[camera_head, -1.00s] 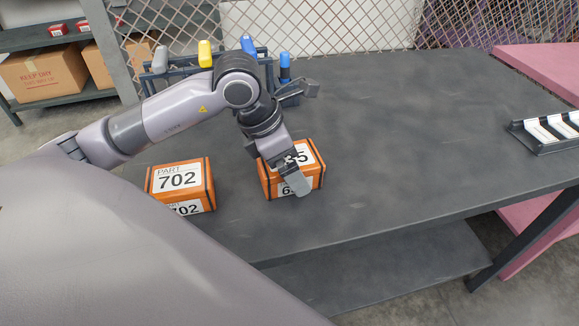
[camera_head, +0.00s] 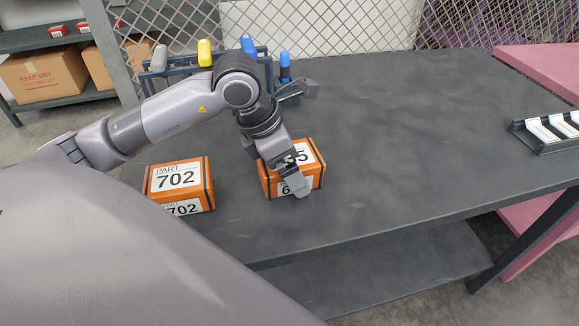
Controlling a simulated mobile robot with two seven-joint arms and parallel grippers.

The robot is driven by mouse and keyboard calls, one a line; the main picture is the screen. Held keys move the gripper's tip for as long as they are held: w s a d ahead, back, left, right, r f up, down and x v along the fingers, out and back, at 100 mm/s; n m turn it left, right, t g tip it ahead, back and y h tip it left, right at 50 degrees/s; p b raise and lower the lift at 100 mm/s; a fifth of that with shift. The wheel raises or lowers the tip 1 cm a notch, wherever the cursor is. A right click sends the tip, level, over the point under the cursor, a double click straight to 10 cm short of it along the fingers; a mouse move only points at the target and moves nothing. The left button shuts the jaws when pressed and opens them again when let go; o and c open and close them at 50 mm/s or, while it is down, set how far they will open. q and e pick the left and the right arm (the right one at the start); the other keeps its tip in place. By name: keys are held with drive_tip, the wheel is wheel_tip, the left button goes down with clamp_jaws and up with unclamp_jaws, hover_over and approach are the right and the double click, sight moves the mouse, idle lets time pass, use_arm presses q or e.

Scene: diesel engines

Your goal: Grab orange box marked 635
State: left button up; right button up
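The orange box marked 635 (camera_head: 312,172) sits on the dark grey table, its label partly covered by my gripper, so only "35" and a "6" show. My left gripper (camera_head: 292,180) is over the box, with one finger down against or just in front of its near face. The other finger is hidden behind the hand, so I cannot tell whether the fingers grip the box. The orange box marked 702 (camera_head: 180,184) sits to its left on the table, apart from it. My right gripper is not in view.
The dark table (camera_head: 420,130) is clear to the right of the box. A rack with yellow and blue-handled tools (camera_head: 205,54) stands behind the arm by the mesh fence. A black tray with white strips (camera_head: 548,130) lies at the right edge. Cardboard boxes (camera_head: 45,74) stand on a shelf.

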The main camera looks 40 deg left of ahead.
use_arm(q)
drive_tip(key=c, duration=1)
drive_tip(key=shift+r, duration=0.15)
